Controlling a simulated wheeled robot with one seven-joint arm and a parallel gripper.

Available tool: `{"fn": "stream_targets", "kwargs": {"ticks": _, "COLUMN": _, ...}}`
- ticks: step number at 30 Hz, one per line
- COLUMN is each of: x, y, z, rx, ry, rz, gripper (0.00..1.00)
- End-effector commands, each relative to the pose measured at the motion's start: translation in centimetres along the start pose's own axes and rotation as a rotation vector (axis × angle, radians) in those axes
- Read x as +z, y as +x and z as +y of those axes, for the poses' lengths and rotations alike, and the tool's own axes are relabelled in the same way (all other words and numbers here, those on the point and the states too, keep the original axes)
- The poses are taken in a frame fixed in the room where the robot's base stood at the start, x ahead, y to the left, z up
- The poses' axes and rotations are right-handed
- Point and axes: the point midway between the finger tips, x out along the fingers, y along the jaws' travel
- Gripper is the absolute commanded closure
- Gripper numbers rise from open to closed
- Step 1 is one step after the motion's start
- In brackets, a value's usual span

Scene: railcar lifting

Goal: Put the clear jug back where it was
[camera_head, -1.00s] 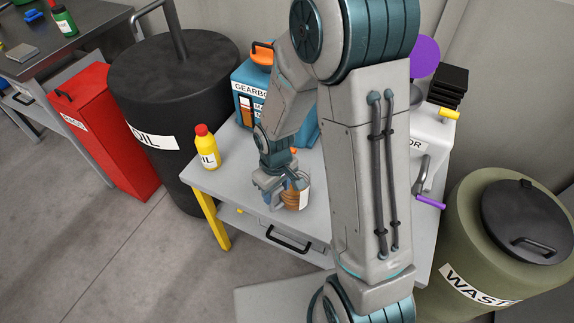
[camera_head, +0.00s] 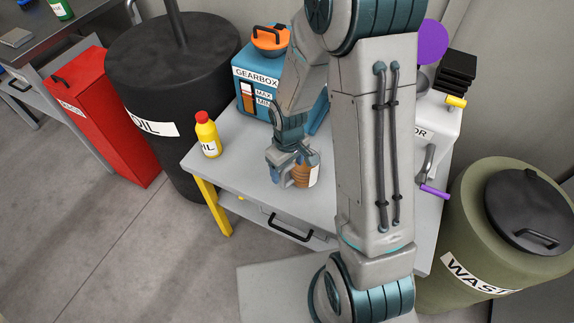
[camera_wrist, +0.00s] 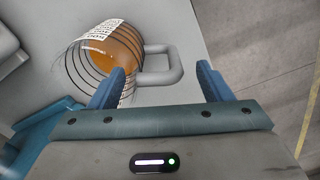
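The clear jug (camera_head: 304,174) stands on the grey worktable (camera_head: 240,172), holding orange-brown liquid. It has a white label, dark ring marks and a grey handle. In the wrist view the jug (camera_wrist: 112,52) is at upper left and its handle points right. My gripper (camera_wrist: 162,80) is open. Its blue fingers lie on either side of the handle in the picture, with a clear gap to the right finger. I cannot tell whether the left finger touches the jug or handle. In the head view my gripper (camera_head: 283,177) is at the jug's left side, and my arm hides part of the table.
A yellow oil bottle (camera_head: 207,136) stands at the table's left edge. A grey machine with a purple-handled crank (camera_head: 433,191) is at right. Oil drum (camera_head: 165,75) and waste bin (camera_head: 500,225) flank the table.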

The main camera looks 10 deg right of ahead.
Motion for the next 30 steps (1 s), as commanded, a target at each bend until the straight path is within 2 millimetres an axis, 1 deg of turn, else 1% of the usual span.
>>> {"fn": "stream_targets", "kwargs": {"ticks": 7, "x": 0.0, "y": -0.1, "z": -0.1, "rx": 0.0, "ry": -0.002, "rz": 0.0, "gripper": 0.28}}
{"fn": "stream_targets", "kwargs": {"ticks": 11, "x": -0.1, "y": -0.9, "z": -0.1, "rx": 0.002, "ry": -0.002, "rz": 0.003, "gripper": 0.28}}
{"fn": "stream_targets", "kwargs": {"ticks": 14, "x": -0.2, "y": -2.3, "z": 0.0, "rx": 0.002, "ry": -0.002, "rz": 0.006, "gripper": 0.28}}
{"fn": "stream_targets", "kwargs": {"ticks": 24, "x": -0.1, "y": -8.8, "z": -0.1, "rx": 0.003, "ry": -0.002, "rz": 0.006, "gripper": 0.28}}
{"fn": "stream_targets", "kwargs": {"ticks": 27, "x": -0.1, "y": -10.4, "z": -0.1, "rx": 0.002, "ry": -0.002, "rz": 0.005, "gripper": 0.28}}
{"fn": "stream_targets", "kwargs": {"ticks": 30, "x": -0.1, "y": -11.5, "z": -0.1, "rx": 0.002, "ry": -0.002, "rz": 0.002, "gripper": 0.28}}
